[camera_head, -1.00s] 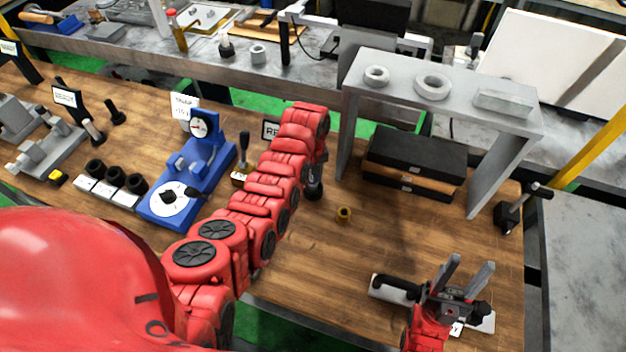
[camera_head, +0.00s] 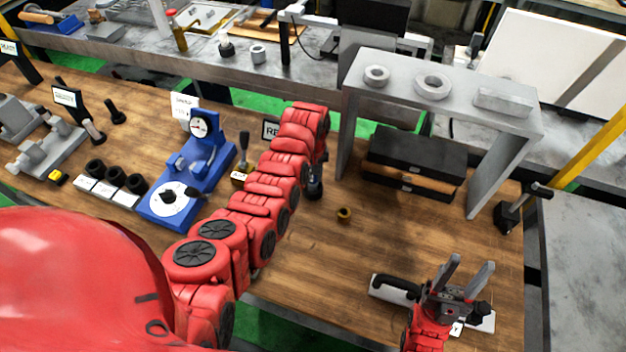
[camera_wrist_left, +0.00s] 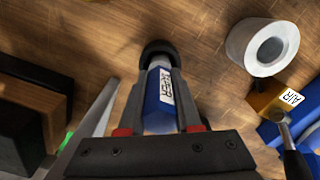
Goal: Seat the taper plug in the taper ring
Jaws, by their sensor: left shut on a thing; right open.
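My left gripper (camera_wrist_left: 160,92) is shut on the blue taper plug (camera_wrist_left: 157,108), whose label reads "TAPER". A light grey end shows beyond the blue body, with a dark round collar (camera_wrist_left: 158,48) around it; I cannot tell whether this is part of the plug. A grey ring (camera_wrist_left: 263,47), perhaps the taper ring, stands on the wooden table to the right, apart from the plug. In the head view my left forearm hides the grey ring and most of the gripper; a dark rounded piece (camera_head: 315,186) shows beside it. My right gripper (camera_head: 470,268) is open and empty at the front right.
A block labelled "AIR" (camera_wrist_left: 290,98) with a black handle stands close to the grey ring. A grey riser (camera_head: 510,118) over dark boxes (camera_head: 415,150) is to the right. A blue dial gauge stand (camera_head: 190,180) is left.

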